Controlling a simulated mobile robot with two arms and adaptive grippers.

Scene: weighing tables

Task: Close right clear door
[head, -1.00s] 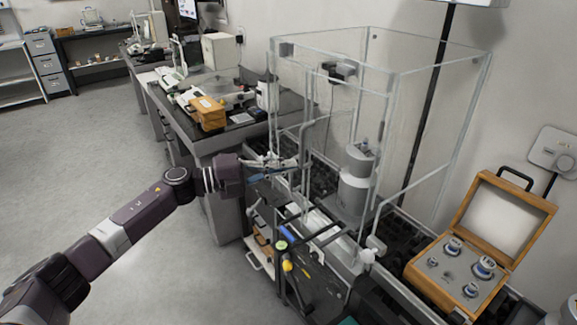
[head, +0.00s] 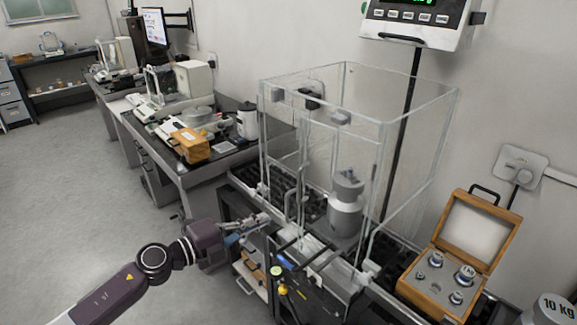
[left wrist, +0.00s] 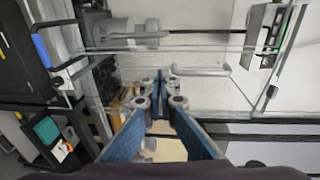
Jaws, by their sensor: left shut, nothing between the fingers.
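A clear draft enclosure (head: 380,148) with pale frame edges stands on the bench at centre right in the head view. Its clear panels overlap, so I cannot tell how far the right clear door is open. Bent pale handles (head: 301,195) show at the near side. A metal cylinder weight (head: 345,205) stands inside; it also shows sideways in the left wrist view (left wrist: 112,33). My left gripper (head: 264,219) is at the enclosure's lower left near corner, shut and empty. In the left wrist view its blue fingers (left wrist: 161,85) converge, with a pale handle bar (left wrist: 205,69) beyond.
An open wooden weight box (head: 440,275) sits right of the enclosure. A display (head: 425,18) hangs above on a black post. A bench with an orange box (head: 190,147) and instruments is at back left. Open floor (head: 70,185) lies at left.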

